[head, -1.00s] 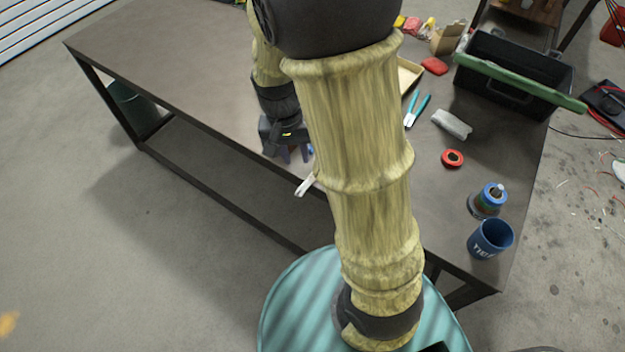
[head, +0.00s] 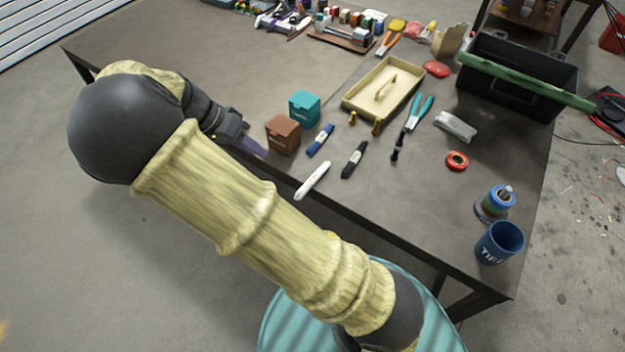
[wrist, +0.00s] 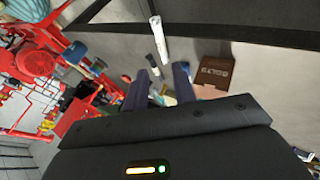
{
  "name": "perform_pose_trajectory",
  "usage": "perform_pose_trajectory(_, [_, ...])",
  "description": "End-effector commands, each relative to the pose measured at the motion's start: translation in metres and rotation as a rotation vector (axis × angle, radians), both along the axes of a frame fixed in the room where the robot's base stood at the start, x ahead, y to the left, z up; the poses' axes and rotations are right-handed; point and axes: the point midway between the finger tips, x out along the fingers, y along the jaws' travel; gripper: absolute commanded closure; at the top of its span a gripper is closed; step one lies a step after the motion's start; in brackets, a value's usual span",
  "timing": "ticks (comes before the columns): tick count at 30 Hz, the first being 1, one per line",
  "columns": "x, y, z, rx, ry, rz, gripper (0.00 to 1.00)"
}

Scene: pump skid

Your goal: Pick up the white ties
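The white ties (head: 313,180) are a slim white bundle lying at the front edge of the table, slightly slanted. In the wrist view the white ties (wrist: 156,38) show above the fingertips, apart from them. My gripper (head: 255,148) is left of the ties in the head view, by the brown box. In the wrist view my gripper (wrist: 159,82) has its two purple-grey fingers spread with nothing held between them. A black bundle (head: 355,159) and a blue bundle (head: 320,140) lie behind the white ties.
A brown box (head: 283,134) and a teal box (head: 304,109) stand close to my gripper. A beige tray (head: 354,101), teal-handled pliers (head: 418,112), red tape (head: 457,161) and a blue mug (head: 499,243) are farther right. The table's left part is mostly clear.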

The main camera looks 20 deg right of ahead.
Motion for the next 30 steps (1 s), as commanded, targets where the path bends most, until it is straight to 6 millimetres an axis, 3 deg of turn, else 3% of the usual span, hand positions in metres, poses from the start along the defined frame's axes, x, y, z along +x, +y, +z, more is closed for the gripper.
perform_pose_trajectory(5, [-0.003, -0.008, -0.011, -0.001, 0.003, -0.001, 0.73])
perform_pose_trajectory(22, [-0.021, -0.064, -0.089, 0.0, 0.004, 0.0, 0.73])
perform_pose_trajectory(30, [-0.023, -0.07, -0.098, 0.002, 0.001, 0.001, 0.73])
